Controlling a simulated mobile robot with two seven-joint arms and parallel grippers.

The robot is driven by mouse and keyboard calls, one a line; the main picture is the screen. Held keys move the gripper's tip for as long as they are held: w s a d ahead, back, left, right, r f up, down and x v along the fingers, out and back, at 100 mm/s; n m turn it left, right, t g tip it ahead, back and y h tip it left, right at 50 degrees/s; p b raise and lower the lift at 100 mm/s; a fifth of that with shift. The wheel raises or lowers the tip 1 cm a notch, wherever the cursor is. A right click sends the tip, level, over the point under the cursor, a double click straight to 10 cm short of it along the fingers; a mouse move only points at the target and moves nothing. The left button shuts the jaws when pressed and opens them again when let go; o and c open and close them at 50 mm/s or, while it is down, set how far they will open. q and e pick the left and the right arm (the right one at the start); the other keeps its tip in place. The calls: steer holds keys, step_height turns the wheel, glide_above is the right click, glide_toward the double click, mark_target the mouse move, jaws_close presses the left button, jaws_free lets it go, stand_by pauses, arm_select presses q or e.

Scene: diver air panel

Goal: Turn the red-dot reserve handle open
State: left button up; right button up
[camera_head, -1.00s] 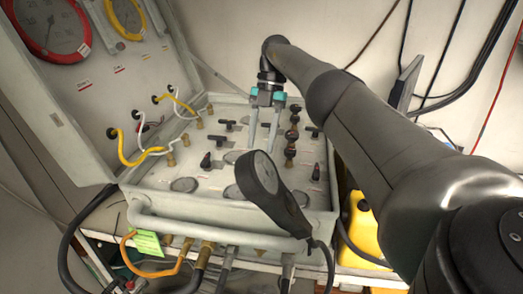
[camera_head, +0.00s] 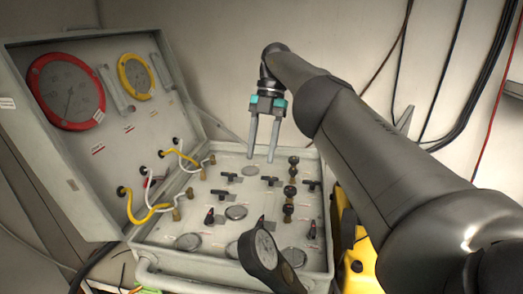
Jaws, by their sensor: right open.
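The open grey panel box (camera_head: 160,228) has several small black handles on its face. Black T-shaped handles stand at the left (camera_head: 228,178), middle (camera_head: 270,181) and right (camera_head: 312,184). Two small black levers with reddish marks stand nearer the front, one at the left (camera_head: 209,216) and one at the right (camera_head: 312,230). I cannot tell which is the reserve handle. My right gripper (camera_head: 261,158) points down over the far part of the panel. Its two fingers are apart with nothing between them, clear of the handles. My left gripper is not in view.
A column of dark knobs (camera_head: 290,191) stands right of the middle handle. A black round gauge (camera_head: 262,250) covers part of the front. The lid holds red (camera_head: 68,90) and yellow (camera_head: 136,77) gauges. Hoses (camera_head: 150,212) run along the left. A yellow case (camera_head: 357,255) stands at the right.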

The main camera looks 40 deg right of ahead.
steer(key=shift+r, duration=0.15)
steer(key=g+h, duration=0.1)
steer(key=h, duration=0.2)
glide_above(259, 222)
steer(key=a, duration=0.1)
step_height(259, 222, down, 6)
steer(key=s+a+t+h, duration=0.4)
steer(key=t+h, duration=0.1)
steer(key=shift+t, duration=0.3)
steer(key=x, duration=0.5)
steer(key=p+x, duration=0.1)
steer(key=x, duration=0.9)
steer(key=shift+s+a+p, duration=0.1)
steer(key=shift+a+p, duration=0.15)
steer(key=shift+p, duration=0.1)
jaws_close()
